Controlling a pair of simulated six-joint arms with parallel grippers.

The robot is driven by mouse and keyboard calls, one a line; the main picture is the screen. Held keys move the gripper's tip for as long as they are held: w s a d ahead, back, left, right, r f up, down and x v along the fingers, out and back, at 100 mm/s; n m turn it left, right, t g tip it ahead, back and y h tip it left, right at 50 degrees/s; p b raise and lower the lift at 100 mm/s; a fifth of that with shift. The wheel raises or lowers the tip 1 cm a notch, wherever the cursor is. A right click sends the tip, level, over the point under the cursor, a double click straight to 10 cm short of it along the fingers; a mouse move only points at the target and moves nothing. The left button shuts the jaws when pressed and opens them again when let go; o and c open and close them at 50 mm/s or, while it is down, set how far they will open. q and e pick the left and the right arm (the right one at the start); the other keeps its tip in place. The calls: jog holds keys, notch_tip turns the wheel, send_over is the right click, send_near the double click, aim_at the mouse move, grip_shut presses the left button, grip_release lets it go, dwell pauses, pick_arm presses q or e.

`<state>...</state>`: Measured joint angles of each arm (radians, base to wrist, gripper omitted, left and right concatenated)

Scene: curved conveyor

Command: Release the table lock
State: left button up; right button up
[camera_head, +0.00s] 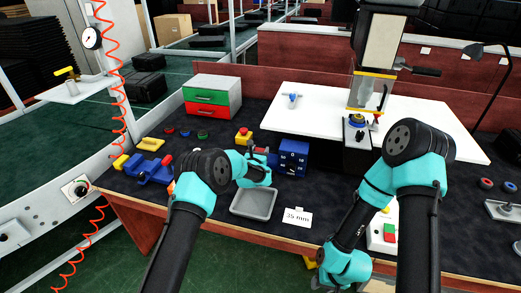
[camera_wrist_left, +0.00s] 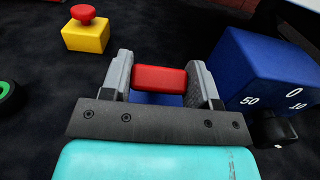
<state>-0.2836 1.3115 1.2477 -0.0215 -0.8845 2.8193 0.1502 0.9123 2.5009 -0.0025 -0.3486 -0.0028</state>
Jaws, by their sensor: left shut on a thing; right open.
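My left gripper (camera_head: 258,153) is over the dark work table, just left of a blue box (camera_head: 293,157). In the left wrist view, my left gripper (camera_wrist_left: 158,80) is shut on a red block (camera_wrist_left: 159,78), one finger on each side. A blue part shows just below the red block, mostly hidden by the gripper. The blue box (camera_wrist_left: 262,75) with white numbers stands close to the right finger. I cannot tell for sure whether the red block is the table lock's handle. My right gripper (camera_head: 322,284) is low at the table's front edge, away from the red block, and partly cut off.
A yellow block with a red button (camera_wrist_left: 86,30) stands left of the left gripper; it also shows in the head view (camera_head: 243,136). A grey tray (camera_head: 254,204) and a "35 mm" card (camera_head: 298,217) lie in front. A white raised tabletop (camera_head: 310,125) spans behind.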

pick_arm(q)
jog(key=shift+s+f, duration=0.15)
jog(key=shift+f, duration=0.25)
jog(key=o, duration=1)
jog(key=shift+c, duration=0.2)
jog(key=o, duration=0.3)
jog(key=shift+r, duration=0.2)
jog(key=v, duration=1.7)
jog(key=shift+s+a+r, duration=0.1)
jog(key=shift+s, duration=0.05)
